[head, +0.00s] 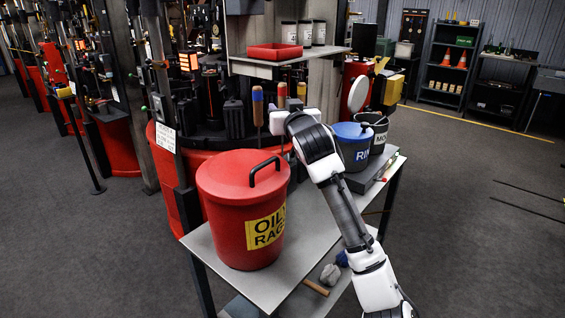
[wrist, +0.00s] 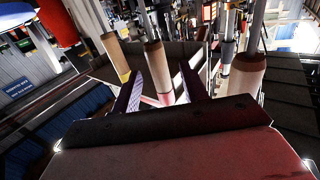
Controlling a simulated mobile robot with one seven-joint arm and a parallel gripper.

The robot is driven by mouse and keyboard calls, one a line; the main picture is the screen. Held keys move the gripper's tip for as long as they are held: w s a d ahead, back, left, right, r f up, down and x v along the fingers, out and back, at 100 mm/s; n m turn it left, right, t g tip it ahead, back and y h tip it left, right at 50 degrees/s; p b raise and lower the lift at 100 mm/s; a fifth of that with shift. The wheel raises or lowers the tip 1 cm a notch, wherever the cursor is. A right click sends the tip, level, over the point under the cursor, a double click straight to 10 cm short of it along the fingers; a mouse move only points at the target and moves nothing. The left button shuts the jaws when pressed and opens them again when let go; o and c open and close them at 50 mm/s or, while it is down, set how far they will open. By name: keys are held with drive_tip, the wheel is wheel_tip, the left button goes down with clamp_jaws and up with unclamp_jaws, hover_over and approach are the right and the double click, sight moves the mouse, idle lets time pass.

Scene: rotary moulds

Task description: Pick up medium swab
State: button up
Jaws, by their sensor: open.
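Three swabs with thick brown grips hang in a row at the mould station. In the head view they are a blue-topped swab (head: 257,108), a red-topped swab (head: 282,95) in the middle and a yellow-topped one (head: 301,91). The middle one seems to be the medium swab, though sizes are hard to compare. In the wrist view, my gripper (wrist: 161,72) is open, with the middle swab (wrist: 157,68) between or just beyond its fingers. Contact is not visible. The other swabs flank it, left (wrist: 115,55) and right (wrist: 246,82).
A red oily-rags bin (head: 238,205) stands on the grey table (head: 290,265) below my arm. A blue-lidded bucket (head: 354,150) and a black bucket (head: 378,128) stand to the right. A shelf with a red tray (head: 275,52) is above the swabs. Open floor lies right.

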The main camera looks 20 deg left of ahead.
drive_tip(key=shift+p+x, duration=0.3)
drive_tip(key=shift+x, duration=1.2)
drive_tip(key=shift+r, duration=0.1)
drive_tip(key=shift+c, duration=0.4)
clamp_jaws()
drive_tip(key=shift+r, duration=0.1)
